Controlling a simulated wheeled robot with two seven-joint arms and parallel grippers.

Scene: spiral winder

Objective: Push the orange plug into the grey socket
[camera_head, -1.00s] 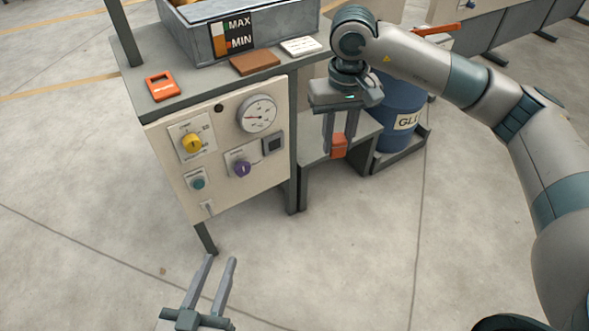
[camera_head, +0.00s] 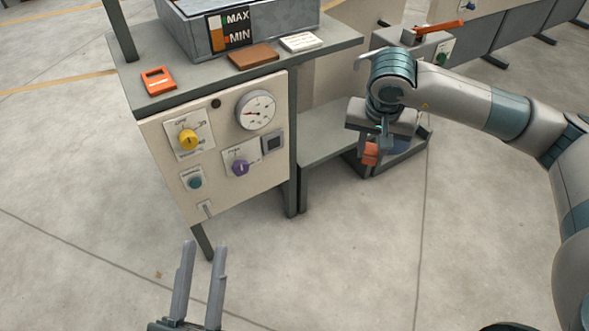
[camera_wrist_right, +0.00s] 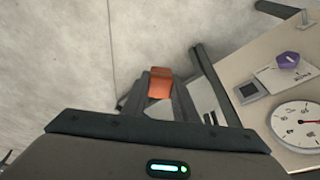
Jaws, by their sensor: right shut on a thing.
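The orange plug (camera_head: 370,154) is a small block held between the fingertips of my right gripper (camera_head: 375,147). It also shows in the right wrist view (camera_wrist_right: 160,82), between the fingers. My right gripper is shut on it, to the right of the machine's front panel and apart from it. A grey square fitting (camera_head: 273,143), which looks like the socket, is on the panel below the gauge and right of the purple knob; it also shows in the right wrist view (camera_wrist_right: 248,90). My left gripper (camera_head: 204,247) is open and empty, low in front of the panel.
The cream panel (camera_head: 228,190) carries a gauge (camera_head: 256,110), a yellow knob (camera_head: 188,139), a purple knob (camera_head: 240,168) and a teal button (camera_head: 195,182). A low grey bench (camera_head: 325,145) stands right of it. Open floor lies in front.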

